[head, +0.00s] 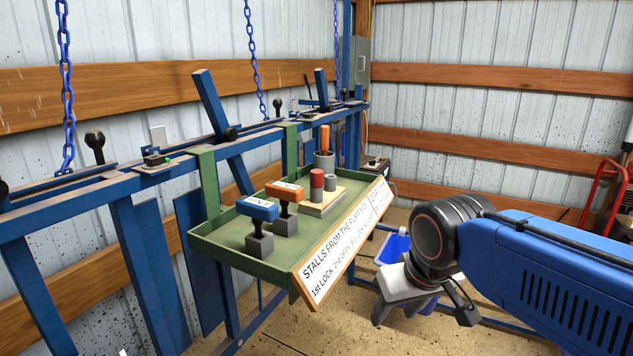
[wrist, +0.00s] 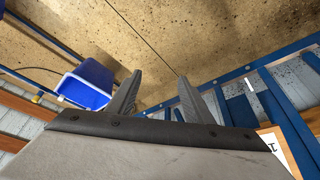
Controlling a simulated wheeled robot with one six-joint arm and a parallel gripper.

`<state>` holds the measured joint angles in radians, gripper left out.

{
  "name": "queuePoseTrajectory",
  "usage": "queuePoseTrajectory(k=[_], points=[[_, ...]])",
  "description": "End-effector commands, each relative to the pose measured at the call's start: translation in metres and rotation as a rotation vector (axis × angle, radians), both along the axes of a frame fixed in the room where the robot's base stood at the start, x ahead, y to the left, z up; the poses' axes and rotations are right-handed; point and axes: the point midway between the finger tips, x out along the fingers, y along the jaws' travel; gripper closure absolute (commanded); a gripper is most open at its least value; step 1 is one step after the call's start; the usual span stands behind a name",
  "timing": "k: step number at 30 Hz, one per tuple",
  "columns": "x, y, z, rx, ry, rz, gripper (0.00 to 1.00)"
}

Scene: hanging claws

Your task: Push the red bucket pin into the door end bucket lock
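A red-topped peg (head: 317,179), which may be the red bucket pin, stands upright on a light wooden block in the green tray. A short grey cylinder (head: 330,183) stands beside it. I cannot tell which part is the door end bucket lock. My gripper (head: 467,303) is right of the tray, pointing down and clear of it. In the wrist view my gripper (wrist: 158,76) has its two fingers apart with nothing between them. Neither the peg nor the grey cylinder can be made out in the wrist view.
The green tray (head: 221,250) with a sign board (head: 334,254) hangs on a blue rail frame (head: 133,250). It also holds a blue-topped block (head: 258,208), an orange-topped block (head: 284,191) and a grey cup (head: 324,161). A blue bucket (head: 392,247) (wrist: 87,83) is behind my gripper.

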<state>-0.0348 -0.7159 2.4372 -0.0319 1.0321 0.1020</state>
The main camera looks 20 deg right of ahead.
Motion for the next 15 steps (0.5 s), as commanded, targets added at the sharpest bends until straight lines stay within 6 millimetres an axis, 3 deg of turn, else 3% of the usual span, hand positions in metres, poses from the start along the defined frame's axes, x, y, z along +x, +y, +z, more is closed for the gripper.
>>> queuePoseTrajectory(k=[6,15], points=[[0.055,0.008,0.083,0.008,0.043,-0.135,0.53],[0.128,0.03,0.186,0.005,0.071,-0.371,0.53]])
